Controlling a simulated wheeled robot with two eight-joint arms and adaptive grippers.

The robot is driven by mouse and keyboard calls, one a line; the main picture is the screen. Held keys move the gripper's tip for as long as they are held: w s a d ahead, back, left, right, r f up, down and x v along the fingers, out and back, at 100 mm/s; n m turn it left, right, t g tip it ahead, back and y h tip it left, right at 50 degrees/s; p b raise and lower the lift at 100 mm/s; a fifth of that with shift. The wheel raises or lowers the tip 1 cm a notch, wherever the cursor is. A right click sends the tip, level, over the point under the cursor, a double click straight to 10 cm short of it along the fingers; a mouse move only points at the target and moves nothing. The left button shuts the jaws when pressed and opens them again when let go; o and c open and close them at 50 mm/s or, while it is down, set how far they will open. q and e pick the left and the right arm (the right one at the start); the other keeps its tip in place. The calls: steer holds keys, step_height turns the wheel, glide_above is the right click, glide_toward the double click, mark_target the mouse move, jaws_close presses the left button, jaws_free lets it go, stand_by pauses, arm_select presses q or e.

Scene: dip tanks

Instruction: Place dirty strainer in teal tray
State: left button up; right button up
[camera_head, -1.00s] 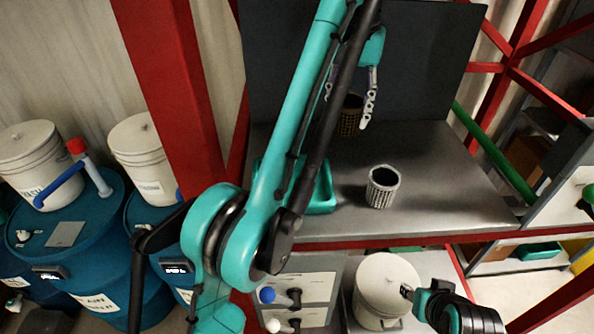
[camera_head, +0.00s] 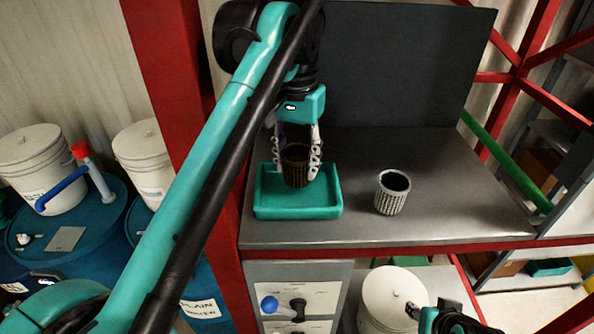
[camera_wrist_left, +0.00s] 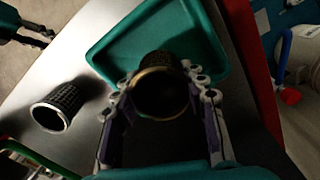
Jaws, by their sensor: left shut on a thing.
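The dirty strainer (camera_head: 296,168), a dark brown mesh cup, is held upright between the fingers of my left gripper (camera_head: 298,160). It also shows in the left wrist view (camera_wrist_left: 160,88), with its open rim toward the camera. The teal tray (camera_head: 298,212) is on the grey bench, and the strainer is over it. I cannot tell whether the strainer's bottom touches the tray floor. In the left wrist view the tray (camera_wrist_left: 110,45) lies behind the strainer. My right gripper (camera_head: 412,309) is low at the bottom right, near a white bucket; its fingers are too small to read.
A clean grey strainer (camera_head: 392,192) stands on the bench (camera_head: 440,185) right of the tray. A dark panel (camera_head: 410,65) backs the bench. A red post (camera_head: 175,90) rises at the left. A white lidded bucket (camera_head: 392,295) is below. The bench's right side is clear.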

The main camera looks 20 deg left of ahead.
arm_select(q)
steer(key=shift+f, duration=1.25)
steer(key=shift+f, duration=0.1)
steer(key=o, duration=1.2)
step_height(320, 180, up, 12)
steer(key=shift+r+p, duration=0.15)
steer(key=shift+p, duration=0.4)
